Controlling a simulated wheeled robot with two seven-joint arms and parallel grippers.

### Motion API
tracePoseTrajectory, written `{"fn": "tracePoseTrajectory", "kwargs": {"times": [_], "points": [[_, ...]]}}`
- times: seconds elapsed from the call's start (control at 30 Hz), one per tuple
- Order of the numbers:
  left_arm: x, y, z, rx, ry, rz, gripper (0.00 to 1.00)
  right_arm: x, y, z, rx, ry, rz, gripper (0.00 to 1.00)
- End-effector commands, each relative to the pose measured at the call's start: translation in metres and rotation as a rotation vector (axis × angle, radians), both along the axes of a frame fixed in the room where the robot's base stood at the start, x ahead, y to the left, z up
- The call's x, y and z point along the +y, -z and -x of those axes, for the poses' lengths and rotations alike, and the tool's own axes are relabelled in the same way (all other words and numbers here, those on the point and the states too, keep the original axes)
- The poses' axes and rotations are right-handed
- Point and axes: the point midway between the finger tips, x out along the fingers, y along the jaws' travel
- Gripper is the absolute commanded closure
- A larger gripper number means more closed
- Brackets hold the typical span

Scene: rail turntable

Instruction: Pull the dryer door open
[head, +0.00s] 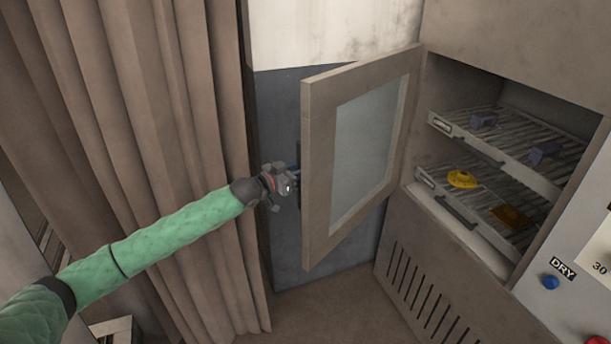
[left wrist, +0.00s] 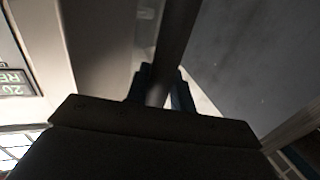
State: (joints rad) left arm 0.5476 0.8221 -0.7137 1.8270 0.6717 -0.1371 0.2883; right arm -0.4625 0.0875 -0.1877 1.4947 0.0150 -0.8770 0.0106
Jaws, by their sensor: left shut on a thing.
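The dryer door (head: 310,165) is a beige frame with a glass pane, and it stands swung wide open on the left of the dryer cabinet. My left gripper (head: 293,175) is at the outer side of the door near its free edge, partly hidden behind it. In the left wrist view my left gripper (left wrist: 163,95) has its two dark fingers on either side of a dark bar, the door handle (left wrist: 178,40), and is shut on it. My right gripper is in neither view.
Inside the open cabinet are two wire racks (head: 470,215) with a yellow piece (head: 462,179), an orange piece (head: 509,215) and grey pieces. A panel with a blue button (head: 550,282) is at right. A brown curtain (head: 170,90) hangs at left, close to my left arm.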

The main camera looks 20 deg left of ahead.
Motion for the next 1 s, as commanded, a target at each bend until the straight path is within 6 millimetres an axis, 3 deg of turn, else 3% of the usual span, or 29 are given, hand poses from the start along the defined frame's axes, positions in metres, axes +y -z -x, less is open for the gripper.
{"fn": "tracePoseTrajectory", "kwargs": {"times": [0.6,0.63,0.7,1.0], "points": [[0.0056,0.0018,-0.0051,0.003,0.0,-0.001,1.0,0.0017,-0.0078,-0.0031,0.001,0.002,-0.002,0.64],[0.0055,0.0018,-0.0052,0.003,0.0,-0.001,0.71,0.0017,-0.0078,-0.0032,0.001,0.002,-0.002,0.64],[0.0054,0.0017,-0.0051,0.003,0.0,-0.001,0.57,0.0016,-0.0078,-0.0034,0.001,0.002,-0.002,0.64],[0.0059,0.0012,-0.0046,0.001,0.0,-0.001,0.57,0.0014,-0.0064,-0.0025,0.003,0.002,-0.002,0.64]]}}
